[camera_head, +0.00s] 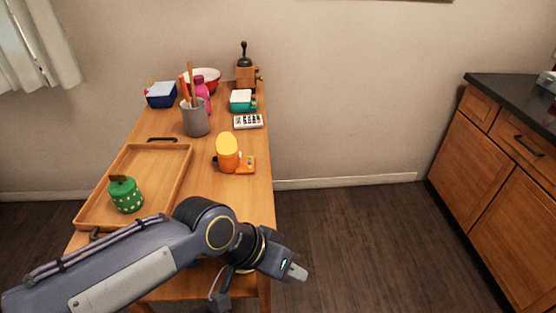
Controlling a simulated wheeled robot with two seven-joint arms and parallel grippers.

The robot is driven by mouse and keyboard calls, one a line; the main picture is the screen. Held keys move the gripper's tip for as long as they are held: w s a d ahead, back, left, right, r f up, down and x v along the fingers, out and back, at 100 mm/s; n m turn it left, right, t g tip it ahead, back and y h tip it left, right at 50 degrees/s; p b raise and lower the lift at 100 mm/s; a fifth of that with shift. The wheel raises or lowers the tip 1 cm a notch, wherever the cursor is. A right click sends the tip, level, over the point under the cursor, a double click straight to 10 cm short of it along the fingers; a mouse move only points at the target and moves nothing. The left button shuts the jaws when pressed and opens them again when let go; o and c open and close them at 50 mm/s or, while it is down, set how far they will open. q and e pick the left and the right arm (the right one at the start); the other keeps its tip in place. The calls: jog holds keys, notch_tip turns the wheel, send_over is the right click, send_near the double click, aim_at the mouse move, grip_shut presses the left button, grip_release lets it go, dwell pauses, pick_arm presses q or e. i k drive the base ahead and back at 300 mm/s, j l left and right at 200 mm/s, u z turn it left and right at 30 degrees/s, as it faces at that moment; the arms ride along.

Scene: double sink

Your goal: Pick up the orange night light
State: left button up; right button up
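The orange night light (228,152) stands upright on the right side of the wooden table, near its right edge. It has a rounded, lighter orange top. A small orange piece with coloured buttons (246,164) sits right against it; I cannot tell whether it is part of it. My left arm reaches across the table's near end. My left gripper (294,271) is past the table's right edge, nearer to me than the night light and well apart from it. Its fingers show edge-on, so their opening is unclear. I see nothing held. My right gripper is not in view.
A wooden tray (173,172) with a green cactus-like pot (125,195) lies at left. Behind the night light are a calculator (248,121), a grey cup with tall sticks (195,120) and a grinder (246,74). Floor right of the table is clear up to the cabinets (490,180).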

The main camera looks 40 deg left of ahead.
aim_at(229, 162)
jog(key=i+l, duration=0.85)
jog(key=l, duration=0.15)
jog(key=i+j+u, duration=0.1)
jog(key=i+u, duration=0.6)
jog(key=u, duration=0.15)
jog(key=i+l+u, duration=0.15)
jog(key=i+u, duration=0.3)
jog(key=i+j+u, duration=0.1)
jog(key=u, duration=0.35)
jog(key=i+u, duration=0.15)
jog(key=u, duration=0.35)
jog(key=i+u, duration=0.15)
jog(key=u, duration=0.3)
jog(key=i+u, duration=0.1)
jog(key=u, duration=0.35)
jog(key=i+l+u, duration=0.15)
jog(key=u, duration=0.35)
jog(key=i+l+u, duration=0.1)
jog(key=u, duration=0.35)
jog(key=i+l+u, duration=0.1)
jog(key=u, duration=0.3)
jog(key=i+l+u, duration=0.15)
jog(key=i+u, duration=0.15)
jog(key=u, duration=0.15)
